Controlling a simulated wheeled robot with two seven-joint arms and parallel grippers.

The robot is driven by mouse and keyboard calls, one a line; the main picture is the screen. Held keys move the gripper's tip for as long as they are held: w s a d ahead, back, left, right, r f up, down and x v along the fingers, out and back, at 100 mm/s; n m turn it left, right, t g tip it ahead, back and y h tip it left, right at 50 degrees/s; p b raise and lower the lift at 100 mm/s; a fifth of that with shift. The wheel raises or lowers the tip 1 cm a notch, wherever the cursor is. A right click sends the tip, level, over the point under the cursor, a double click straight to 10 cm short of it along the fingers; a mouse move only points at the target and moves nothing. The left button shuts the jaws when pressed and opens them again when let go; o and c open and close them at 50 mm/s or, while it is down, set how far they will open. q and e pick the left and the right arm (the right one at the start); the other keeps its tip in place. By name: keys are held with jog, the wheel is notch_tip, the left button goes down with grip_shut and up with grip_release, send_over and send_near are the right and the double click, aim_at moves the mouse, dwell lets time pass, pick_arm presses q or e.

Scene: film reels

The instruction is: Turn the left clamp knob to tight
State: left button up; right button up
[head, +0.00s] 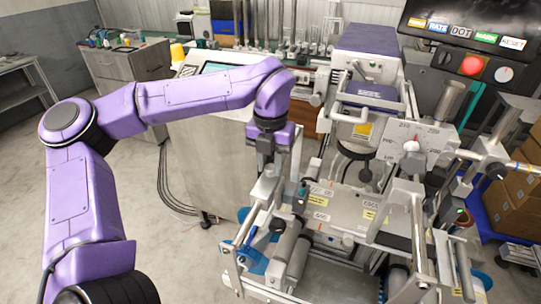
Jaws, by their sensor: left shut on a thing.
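My purple left arm reaches in from the left, and its gripper (266,166) points down over the left side of the machine. The gripper is shut on the top of the left clamp, where the knob sits. The knob itself is mostly hidden by the fingers and too small to make out, so its setting cannot be read. The metal body of the left clamp (264,190) shows just below the fingertips. My right gripper is not in view.
The machine's grey bed (345,208) carries small labels and rollers. A dial plate with a white knob (411,147) stands at the right. A control panel with a red button (471,65) is at the upper right. Cardboard boxes (515,195) stand at the right edge. Floor is open at left.

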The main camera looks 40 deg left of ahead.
pick_arm(q)
jog(key=m+p, duration=0.1)
jog(key=m, duration=0.1)
jog(key=m+p, duration=0.1)
jog(key=p, duration=0.1)
jog(key=m+p, duration=0.1)
jog(key=m, duration=0.1)
jog(key=shift+r+m+p, duration=0.3)
jog(key=shift+r+p, duration=0.05)
jog(key=m+p, duration=0.2)
jog(key=shift+f+m+p, duration=0.15)
jog(key=shift+m+p, duration=0.25)
jog(key=shift+f+m, duration=0.1)
jog(key=shift+m, duration=0.3)
jog(key=shift+p, duration=0.3)
jog(key=o, duration=1.1)
jog(key=shift+c, duration=0.2)
